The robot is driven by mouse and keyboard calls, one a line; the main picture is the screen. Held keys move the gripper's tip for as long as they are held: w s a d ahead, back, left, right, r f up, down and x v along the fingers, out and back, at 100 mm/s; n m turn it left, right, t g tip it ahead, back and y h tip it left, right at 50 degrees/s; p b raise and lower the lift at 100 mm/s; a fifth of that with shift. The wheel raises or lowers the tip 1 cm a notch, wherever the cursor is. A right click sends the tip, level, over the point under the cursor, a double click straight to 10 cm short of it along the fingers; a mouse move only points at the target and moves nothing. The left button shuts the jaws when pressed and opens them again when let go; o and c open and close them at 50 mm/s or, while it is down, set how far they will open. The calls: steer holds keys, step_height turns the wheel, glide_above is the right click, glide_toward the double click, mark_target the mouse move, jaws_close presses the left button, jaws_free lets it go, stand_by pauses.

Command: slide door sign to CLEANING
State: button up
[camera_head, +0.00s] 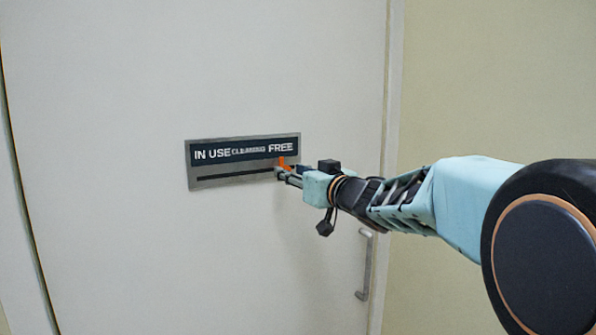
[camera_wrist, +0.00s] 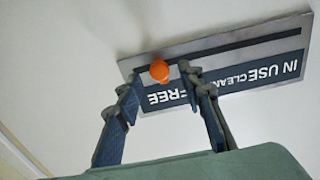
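The door sign (camera_head: 209,181) is a grey metal plate on the white door, with a dark strip reading IN USE, CLEANING and FREE from left to right. An orange slider knob (camera_head: 282,161) sits at the right end of its slot, below FREE. In the wrist view the sign (camera_wrist: 215,48) appears upside down and the orange knob (camera_wrist: 159,71) shows at the FREE end. My gripper (camera_head: 284,173) is at the knob. In the wrist view my gripper (camera_wrist: 160,76) is open, one finger on each side of the knob, with small gaps visible.
The white door (camera_head: 120,80) is closed and flat around the sign. A metal door handle (camera_head: 366,265) is below and right of the sign, under my arm. The door frame (camera_head: 393,90) and a beige wall (camera_head: 500,80) are to the right.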

steer(key=shift+w+a, duration=0.4)
steer(key=shift+w, duration=0.15)
steer(key=shift+c, duration=0.5)
jaws_close()
